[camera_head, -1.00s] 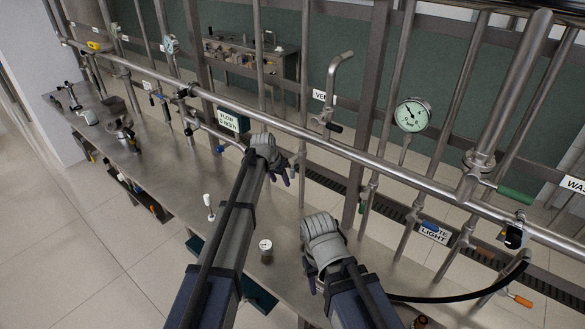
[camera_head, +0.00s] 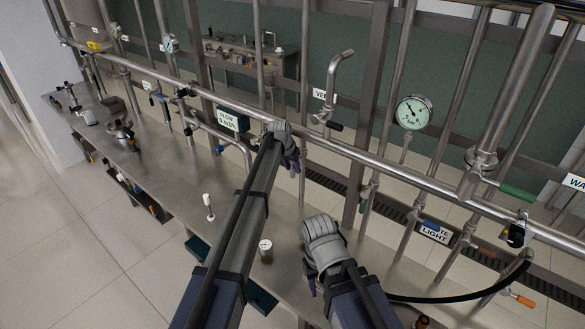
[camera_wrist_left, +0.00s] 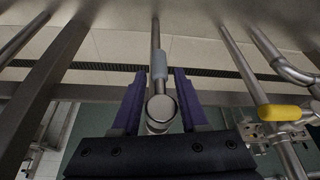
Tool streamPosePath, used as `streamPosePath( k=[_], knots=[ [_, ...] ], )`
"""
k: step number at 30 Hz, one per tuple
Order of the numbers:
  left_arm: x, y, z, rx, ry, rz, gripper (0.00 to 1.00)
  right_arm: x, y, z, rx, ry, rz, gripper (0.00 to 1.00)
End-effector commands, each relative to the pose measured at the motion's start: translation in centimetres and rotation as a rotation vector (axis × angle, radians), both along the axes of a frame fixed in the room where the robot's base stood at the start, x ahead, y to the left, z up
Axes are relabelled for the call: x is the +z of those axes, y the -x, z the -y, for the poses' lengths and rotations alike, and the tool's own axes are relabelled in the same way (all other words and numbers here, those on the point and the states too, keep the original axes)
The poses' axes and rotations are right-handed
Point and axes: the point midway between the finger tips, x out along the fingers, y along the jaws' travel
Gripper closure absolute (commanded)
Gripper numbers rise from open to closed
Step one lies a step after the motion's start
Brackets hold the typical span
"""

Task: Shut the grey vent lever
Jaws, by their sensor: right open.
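In the head view, a white sign starting "VE" (camera_head: 319,94) hangs beside a bent steel pipe, with a small valve (camera_head: 324,115) and a dark handle below it. My left gripper (camera_head: 291,158) is at the long rail, left of and below that valve; its fingers are mostly hidden. In the left wrist view its two purple fingers (camera_wrist_left: 160,98) are apart. A grey sleeve (camera_wrist_left: 159,65) on a slim bar and a round metal end (camera_wrist_left: 160,108) show between them; contact is unclear. My right gripper (camera_head: 311,284) is open, low over the bench, fingers partly hidden.
A long steel rail (camera_head: 400,177) crosses in front of upright pipes. A pressure gauge (camera_head: 413,112) stands to the right. A yellow lever (camera_wrist_left: 272,112) lies right of my left fingers. A small jar (camera_head: 265,249) stands on the bench between my arms.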

Motion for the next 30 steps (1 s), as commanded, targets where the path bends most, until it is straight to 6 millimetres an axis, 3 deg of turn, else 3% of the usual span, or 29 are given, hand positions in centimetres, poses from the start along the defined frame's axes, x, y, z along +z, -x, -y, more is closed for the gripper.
streamPosePath(
  k=[1, 11, 30],
  knots=[
    [0.00, 0.01, 0.00, 0.000, 0.000, 0.000, 0.64, 0.00, 0.00, 0.00, 0.000, 0.000, 0.000, 0.50],
    [-0.01, 0.03, 0.02, 0.000, 0.001, 0.000, 1.00, 0.00, 0.00, 0.00, 0.000, 0.000, 0.000, 0.50],
    [-0.01, 0.07, 0.06, -0.001, 0.000, -0.001, 1.00, -0.01, 0.00, 0.00, 0.000, 0.000, 0.000, 0.50]
  ],
)
